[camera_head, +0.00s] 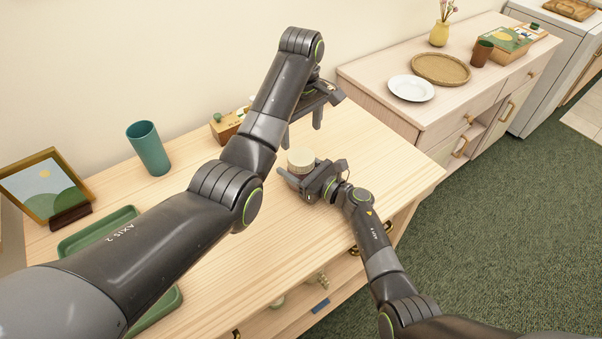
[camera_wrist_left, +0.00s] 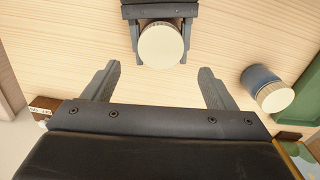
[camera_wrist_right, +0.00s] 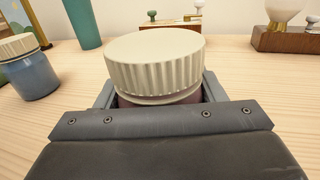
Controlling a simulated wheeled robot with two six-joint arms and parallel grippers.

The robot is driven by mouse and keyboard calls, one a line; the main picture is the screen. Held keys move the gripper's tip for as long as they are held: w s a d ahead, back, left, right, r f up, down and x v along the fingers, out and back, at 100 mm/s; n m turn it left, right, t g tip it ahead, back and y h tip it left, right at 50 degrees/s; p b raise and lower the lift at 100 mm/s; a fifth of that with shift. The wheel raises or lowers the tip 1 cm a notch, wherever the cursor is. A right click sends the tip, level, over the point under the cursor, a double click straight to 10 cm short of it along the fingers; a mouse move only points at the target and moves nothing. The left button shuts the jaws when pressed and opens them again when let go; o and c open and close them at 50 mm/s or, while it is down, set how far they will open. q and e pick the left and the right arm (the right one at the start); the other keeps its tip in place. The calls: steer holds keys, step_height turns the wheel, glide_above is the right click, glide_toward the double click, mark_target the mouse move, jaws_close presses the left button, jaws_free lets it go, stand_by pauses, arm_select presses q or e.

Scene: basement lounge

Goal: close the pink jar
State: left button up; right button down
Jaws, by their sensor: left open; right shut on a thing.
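The pink jar (camera_wrist_right: 160,98) stands on the wooden cabinet top, with only a strip of its mauve-pink body showing. A cream ribbed lid (camera_wrist_right: 155,62) sits level on its mouth; I cannot tell whether it is tight. The lid also shows in the head view (camera_head: 301,158) and the left wrist view (camera_wrist_left: 160,45). My right gripper (camera_head: 305,178) is shut on the jar's body below the lid. My left gripper (camera_head: 303,128) is open and empty above and behind the jar; in the left wrist view its fingers (camera_wrist_left: 160,72) point toward the lid, apart from it.
A blue jar with a cream lid (camera_wrist_right: 36,76) stands nearby. A teal cup (camera_head: 149,150), green tray (camera_head: 97,228), picture frame (camera_head: 42,185) and small wooden box (camera_head: 226,127) are on the same top. Another cabinet holds a white plate (camera_head: 411,88). The wood right of the jar is clear.

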mark_target(301, 156)
arm_select(q)
steer(key=n, duration=0.3)
stand_by(0.4)
steer(key=shift+s+f, duration=0.1)
steer(key=shift+f, duration=3.9)
